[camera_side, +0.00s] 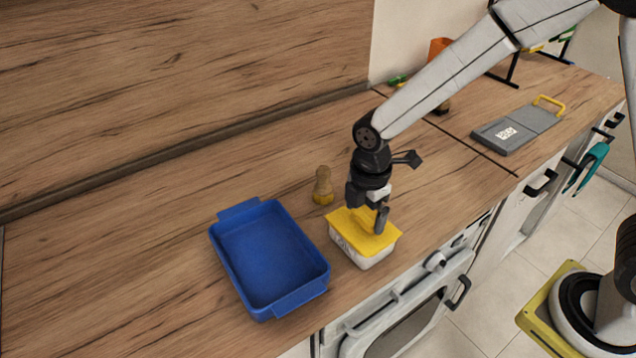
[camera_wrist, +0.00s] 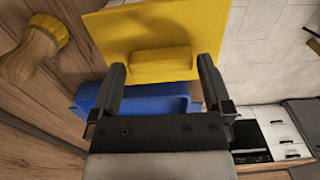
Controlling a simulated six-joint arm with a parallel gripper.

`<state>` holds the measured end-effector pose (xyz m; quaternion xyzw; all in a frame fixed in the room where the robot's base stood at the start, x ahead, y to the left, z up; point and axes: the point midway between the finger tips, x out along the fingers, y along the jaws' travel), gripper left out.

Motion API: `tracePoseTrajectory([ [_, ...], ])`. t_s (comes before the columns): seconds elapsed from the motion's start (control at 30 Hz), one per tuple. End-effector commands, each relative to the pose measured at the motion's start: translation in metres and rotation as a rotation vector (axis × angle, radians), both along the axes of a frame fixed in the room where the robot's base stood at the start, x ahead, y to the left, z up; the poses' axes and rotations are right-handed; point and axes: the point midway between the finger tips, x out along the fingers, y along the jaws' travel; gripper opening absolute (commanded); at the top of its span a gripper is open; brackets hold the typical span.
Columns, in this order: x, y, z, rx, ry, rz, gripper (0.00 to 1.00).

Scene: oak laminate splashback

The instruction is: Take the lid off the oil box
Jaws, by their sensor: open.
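The oil box (camera_side: 362,258) is a small white tub near the counter's front edge. Its yellow lid (camera_side: 340,221) sits on top and also fills the upper middle of the wrist view (camera_wrist: 120,30). The lid has a raised yellow block handle (camera_wrist: 160,61). My gripper (camera_side: 374,222) points down just over the lid. In the wrist view my gripper (camera_wrist: 161,70) is open, one finger to each side of the handle, with a gap to the handle visible on the left. The fingers partly hide the handle in the side view.
A blue tray (camera_side: 221,258), empty, stands left of the box. A wooden brush (camera_side: 323,180) with yellow bristles stands behind the box. A grey board (camera_side: 500,137) with a yellow handle lies farther right. The counter between box and board is clear.

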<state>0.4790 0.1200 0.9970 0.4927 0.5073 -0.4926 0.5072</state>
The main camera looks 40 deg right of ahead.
Motion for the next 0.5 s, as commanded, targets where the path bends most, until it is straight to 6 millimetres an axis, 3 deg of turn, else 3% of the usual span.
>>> tracePoseTrajectory([
  [0.5,0.0001,0.0003,-0.0079,0.001,-0.002,0.000,1.00],
])
